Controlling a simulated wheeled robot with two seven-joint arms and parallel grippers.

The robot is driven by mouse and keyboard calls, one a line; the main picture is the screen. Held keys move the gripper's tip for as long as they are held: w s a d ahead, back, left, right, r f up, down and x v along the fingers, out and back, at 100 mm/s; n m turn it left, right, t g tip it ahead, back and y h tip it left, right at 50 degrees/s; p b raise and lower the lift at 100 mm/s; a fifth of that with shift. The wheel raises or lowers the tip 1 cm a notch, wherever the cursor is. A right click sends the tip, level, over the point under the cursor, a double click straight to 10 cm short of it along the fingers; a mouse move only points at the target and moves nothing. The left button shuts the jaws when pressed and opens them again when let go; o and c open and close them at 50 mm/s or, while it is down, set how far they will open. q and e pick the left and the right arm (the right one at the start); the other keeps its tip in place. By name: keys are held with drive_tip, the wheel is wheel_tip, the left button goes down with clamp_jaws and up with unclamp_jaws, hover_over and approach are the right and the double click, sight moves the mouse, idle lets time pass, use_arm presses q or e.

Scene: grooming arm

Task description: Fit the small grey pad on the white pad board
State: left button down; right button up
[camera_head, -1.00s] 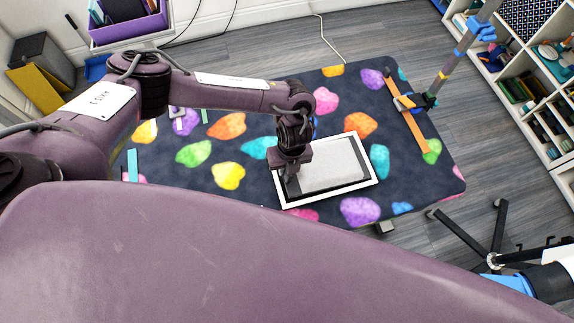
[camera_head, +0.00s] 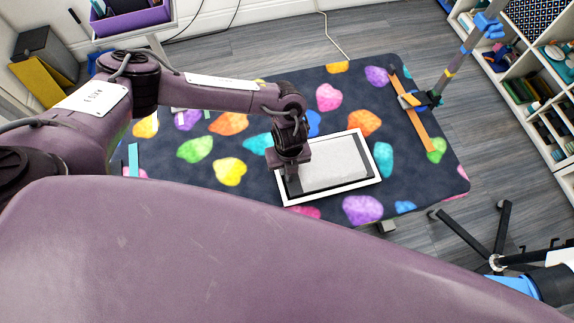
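The white pad board (camera_head: 350,184) lies on the patterned table top, right of the table's middle. It shows as a white rim around a dark inner area. The grey pad (camera_head: 335,163) lies flat over that area, inside the rim, with a dark strip visible along its right and front sides. My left gripper (camera_head: 291,185) points down at the pad's left end, over the board's left side. Its fingertips are small and dark against the dark strip, so I cannot tell whether they touch the pad or how far apart they are. My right gripper is out of view.
The table (camera_head: 440,190) has a dark cover with bright stone shapes. Shelves (camera_head: 530,90) are at the far right. The cover is clear around the board.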

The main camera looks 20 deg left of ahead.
use_arm(q)
drive_tip(key=shift+f, duration=0.35)
drive_tip(key=c, duration=1.4)
unclamp_jaws()
drive_tip(key=shift+o, duration=0.2)
drive_tip(key=shift+r, duration=0.1)
wheel_tip(320, 180, up, 8)
drive_tip(key=shift+f+b, duration=0.15)
drive_tip(key=shift+b, duration=0.55)
drive_tip(key=shift+s, duration=0.1)
